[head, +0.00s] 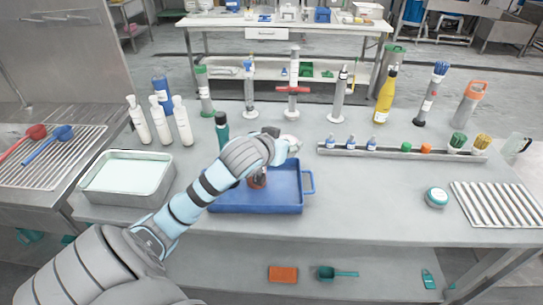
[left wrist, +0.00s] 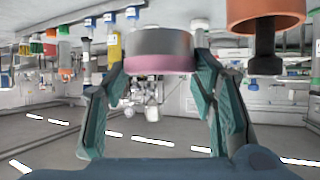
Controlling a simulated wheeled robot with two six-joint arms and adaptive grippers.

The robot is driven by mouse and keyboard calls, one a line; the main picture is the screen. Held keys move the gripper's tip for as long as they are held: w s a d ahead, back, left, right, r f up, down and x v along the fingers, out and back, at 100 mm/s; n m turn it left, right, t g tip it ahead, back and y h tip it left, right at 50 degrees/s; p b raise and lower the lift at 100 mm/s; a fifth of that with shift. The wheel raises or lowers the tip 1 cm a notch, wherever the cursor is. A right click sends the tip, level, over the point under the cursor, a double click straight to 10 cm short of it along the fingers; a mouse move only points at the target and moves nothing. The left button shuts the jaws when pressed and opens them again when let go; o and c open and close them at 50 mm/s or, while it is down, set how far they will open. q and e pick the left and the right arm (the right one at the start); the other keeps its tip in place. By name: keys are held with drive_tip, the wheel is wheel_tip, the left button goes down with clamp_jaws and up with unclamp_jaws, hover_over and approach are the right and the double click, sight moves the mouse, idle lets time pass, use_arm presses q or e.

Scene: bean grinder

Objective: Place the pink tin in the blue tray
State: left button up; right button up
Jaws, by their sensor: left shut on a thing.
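The blue tray (head: 290,207) lies on the grey table in front of me, with a handle at its right end. My left arm crosses over the tray, and my left gripper (head: 284,146) is at its back edge in the head view. In the left wrist view the left gripper (left wrist: 158,64) is shut on the pink tin (left wrist: 160,62), a short round tin with a pink band and a grey metal part. In the head view the tin (head: 291,140) is small and partly hidden by the gripper. My right gripper is not in view.
A dark and reddish-brown object (head: 257,179) is in the tray, partly behind my arm. A white-filled metal pan (head: 125,177) stands left. Bottles and a long rack (head: 400,152) line the back. A teal round tin (head: 436,197) and a ribbed rack (head: 497,204) are right.

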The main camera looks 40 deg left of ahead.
use_arm(q)
wheel_tip(320, 180, down, 16)
drive_tip(key=b, duration=0.4)
drive_tip(key=o, duration=0.9)
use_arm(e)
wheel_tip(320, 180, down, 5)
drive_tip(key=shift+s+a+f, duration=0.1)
use_arm(q)
drive_tip(key=p+v, duration=0.3)
drive_tip(key=v, duration=0.9)
drive_tip(key=shift+r, duration=0.1)
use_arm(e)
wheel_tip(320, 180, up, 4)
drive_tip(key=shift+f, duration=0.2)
